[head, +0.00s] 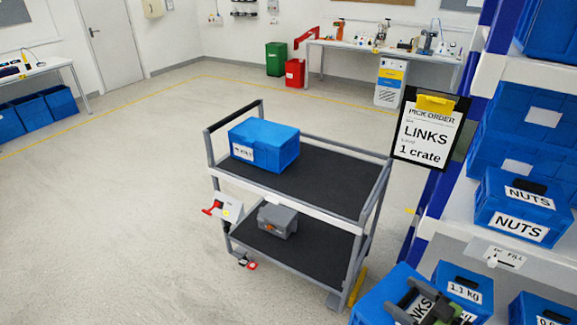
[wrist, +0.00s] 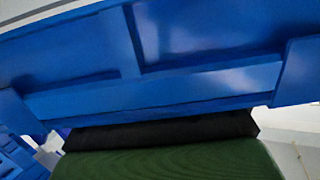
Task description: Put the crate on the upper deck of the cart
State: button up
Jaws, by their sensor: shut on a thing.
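The blue LINKS crate (head: 378,297) is at the bottom edge of the head view, right of the cart, partly cut off and partly covered by my gripper. My gripper (head: 430,304) is shut on this crate. In the wrist view the crate's blue wall (wrist: 200,80) fills the upper part, against a black and green finger (wrist: 160,135). I cannot tell whether the crate rests on the shelf or is lifted. The cart's upper deck (head: 335,187) is dark, with a blue labelled crate (head: 264,144) at its far left end. The rest of that deck is bare.
A grey box (head: 278,221) lies on the cart's lower deck. The order card (head: 425,135) reads LINKS, 1 crate. NUTS crates (head: 515,215) and a 1.1 kg crate (head: 464,290) stand at the rack on the right. Open floor (head: 110,230) lies left of the cart.

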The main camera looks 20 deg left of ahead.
aim_at(334, 184)
jog(key=i+j, duration=0.1)
jog(key=j, duration=0.3)
jog(key=i+j+u, duration=0.15)
jog(key=j, duration=0.65)
jog(key=i+j+u, duration=0.1)
jog(key=j, duration=0.3)
jog(key=i+j+u, duration=0.1)
jog(key=j, duration=0.3)
jog(key=i+j, duration=0.2)
jog(key=j, duration=0.15)
jog(key=i+j+u, duration=0.1)
jog(key=j, duration=0.25)
jog(key=i+j+u, duration=0.1)
jog(key=j, duration=0.3)
jog(key=i, duration=0.1)
